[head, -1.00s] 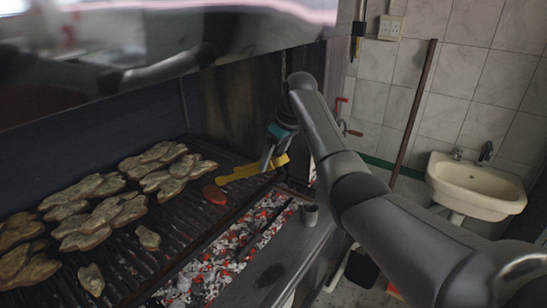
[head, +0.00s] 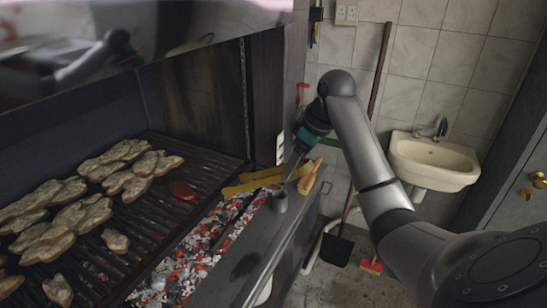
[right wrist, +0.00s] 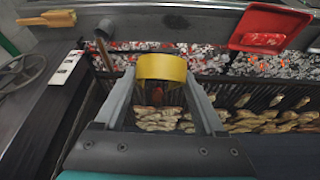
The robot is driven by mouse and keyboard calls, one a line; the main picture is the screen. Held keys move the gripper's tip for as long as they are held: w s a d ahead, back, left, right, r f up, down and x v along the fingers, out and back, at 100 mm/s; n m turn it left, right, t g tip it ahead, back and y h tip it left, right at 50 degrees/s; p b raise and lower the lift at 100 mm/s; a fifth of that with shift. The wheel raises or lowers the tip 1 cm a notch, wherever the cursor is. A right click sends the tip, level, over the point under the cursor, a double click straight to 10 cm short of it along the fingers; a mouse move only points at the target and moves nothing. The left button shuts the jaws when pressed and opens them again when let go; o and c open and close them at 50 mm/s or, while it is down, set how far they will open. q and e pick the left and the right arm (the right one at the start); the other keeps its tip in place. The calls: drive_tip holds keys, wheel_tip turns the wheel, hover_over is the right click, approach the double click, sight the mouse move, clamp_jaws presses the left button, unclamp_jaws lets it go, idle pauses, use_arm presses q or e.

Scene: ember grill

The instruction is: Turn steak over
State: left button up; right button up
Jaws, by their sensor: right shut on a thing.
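The steak (head: 182,190), a small reddish-brown round piece, lies on the grill grate (head: 210,170) near its right end. My right gripper (head: 290,168) is over the front edge of the grill, to the right of the steak. It is shut on yellow tongs (head: 250,183), whose two arms show spread a little and point left toward the steak. The tongs are apart from the steak in the head view. In the right wrist view the yellow tongs (right wrist: 162,67) sit between my fingers; a reddish-brown patch behind them is too small to tell. My left gripper is out of view.
Several pale pieces of meat (head: 115,242) cover the left of the grate. Glowing coals (head: 195,245) lie along its front. A wooden-handled tool (head: 310,178) and a small cup (head: 280,202) are on the front ledge. A red tray (right wrist: 265,27) shows in the right wrist view.

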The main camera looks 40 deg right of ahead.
drive_tip(key=s+d, duration=0.4)
drive_tip(key=s, duration=0.5)
